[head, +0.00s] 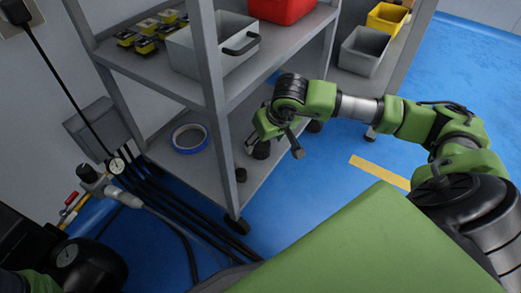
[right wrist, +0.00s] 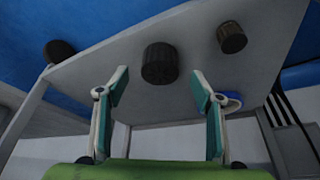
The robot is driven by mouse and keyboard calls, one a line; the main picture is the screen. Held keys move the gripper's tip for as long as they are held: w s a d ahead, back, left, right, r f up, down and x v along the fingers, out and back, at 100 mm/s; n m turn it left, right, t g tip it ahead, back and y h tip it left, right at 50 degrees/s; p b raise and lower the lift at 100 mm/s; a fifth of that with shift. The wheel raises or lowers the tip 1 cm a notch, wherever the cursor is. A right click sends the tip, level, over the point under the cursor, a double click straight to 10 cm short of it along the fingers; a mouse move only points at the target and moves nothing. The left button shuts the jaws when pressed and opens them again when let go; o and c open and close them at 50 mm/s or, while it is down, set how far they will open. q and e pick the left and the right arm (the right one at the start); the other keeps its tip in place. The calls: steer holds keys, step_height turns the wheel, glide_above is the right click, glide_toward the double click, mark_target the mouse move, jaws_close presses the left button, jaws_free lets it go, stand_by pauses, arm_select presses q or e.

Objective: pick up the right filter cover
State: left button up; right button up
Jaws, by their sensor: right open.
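Two dark ribbed cylindrical covers stand on the lower shelf. The right one (head: 261,150) in the head view is close to my right gripper (head: 252,144); the other (head: 241,175) stands nearer the shelf's front post. In the right wrist view, one cover (right wrist: 160,63) is ahead of and between the open fingers of my right gripper (right wrist: 160,95), with nothing visible between the fingertips. The second cover (right wrist: 231,37) is farther right in that view. My left gripper is not in view; only a bit of green arm shows at the bottom left.
A blue-rimmed tape roll (head: 190,138) lies on the lower shelf (head: 215,155). The upper shelf holds a grey bin (head: 205,50), a red bin (head: 281,8) and several yellow-black parts (head: 145,42). A metal post (head: 212,80) rises left of the gripper. Black hoses (head: 165,198) run along the floor.

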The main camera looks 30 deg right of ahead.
mark_target(262, 146)
steer(key=shift+b+x, duration=2.6)
steer(key=shift+x, duration=0.05)
steer(key=shift+r, duration=0.1)
steer(key=c, duration=1)
